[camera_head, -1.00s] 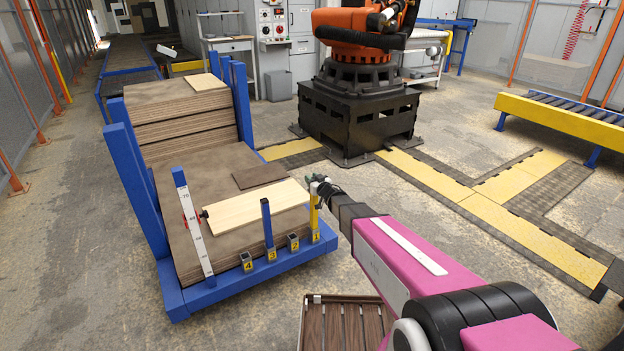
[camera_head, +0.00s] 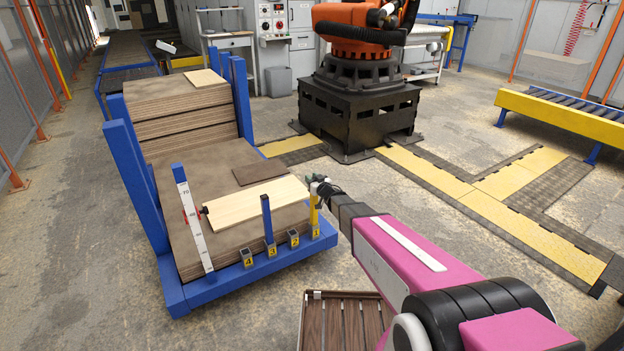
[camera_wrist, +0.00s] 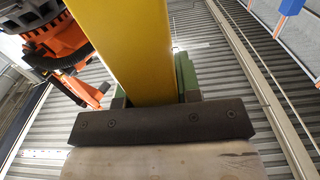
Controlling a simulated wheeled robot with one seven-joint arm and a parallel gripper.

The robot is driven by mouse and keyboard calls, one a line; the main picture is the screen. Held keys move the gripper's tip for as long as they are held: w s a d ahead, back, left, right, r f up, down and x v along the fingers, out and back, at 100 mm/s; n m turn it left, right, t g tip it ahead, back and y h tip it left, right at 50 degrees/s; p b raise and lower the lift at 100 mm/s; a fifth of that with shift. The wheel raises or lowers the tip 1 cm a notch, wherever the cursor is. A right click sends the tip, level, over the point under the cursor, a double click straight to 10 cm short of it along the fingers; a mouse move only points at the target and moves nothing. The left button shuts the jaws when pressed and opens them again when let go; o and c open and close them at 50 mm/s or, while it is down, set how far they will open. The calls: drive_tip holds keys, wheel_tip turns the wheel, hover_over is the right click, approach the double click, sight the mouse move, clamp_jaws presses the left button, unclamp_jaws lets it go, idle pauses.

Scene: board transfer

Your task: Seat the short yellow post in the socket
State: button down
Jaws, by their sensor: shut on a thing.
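The short yellow post (camera_head: 313,213) stands upright at the socket marked 1 (camera_head: 316,232), at the right end of the blue pallet's front edge. Its lower end meets the socket's top in the head view; I cannot tell how deep it sits. My gripper (camera_head: 319,184) is shut on the upper part of the post. In the wrist view the yellow post (camera_wrist: 125,45) runs up between green finger pads, above a dark bar. The post's lower end is hidden in that view.
A blue post (camera_head: 267,220) stands in the socket marked 3. Sockets 2 (camera_head: 293,238) and 4 (camera_head: 247,257) look empty. A tall white scale post (camera_head: 195,225) stands at the left. A pale board (camera_head: 245,205) lies on the stack beside my gripper. A slatted crate (camera_head: 340,325) is in front.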

drive_tip(key=c, duration=0.7)
unclamp_jaws()
drive_tip(key=shift+c, duration=0.2)
drive_tip(key=shift+s, duration=0.1)
drive_tip(key=v, duration=1)
drive_tip(key=shift+s+d, duration=0.25)
drive_tip(key=shift+d, duration=0.05)
drive_tip(key=s+d+m+g+h, duration=0.25)
drive_tip(key=d+h, duration=0.25)
drive_tip(key=d, duration=0.3)
drive_tip(key=s+d+m+g+h, duration=0.2)
drive_tip(key=s+d+m+h, duration=0.2)
drive_tip(key=d+h, duration=0.25)
drive_tip(key=s+d+r+g, duration=0.1)
drive_tip(key=s+g, duration=0.4)
drive_tip(key=s, duration=0.5)
drive_tip(key=s+d+r+g+y, duration=0.1)
drive_tip(key=s+d+g, duration=0.2)
drive_tip(key=s, duration=0.7)
drive_tip(key=shift+g, duration=1.25)
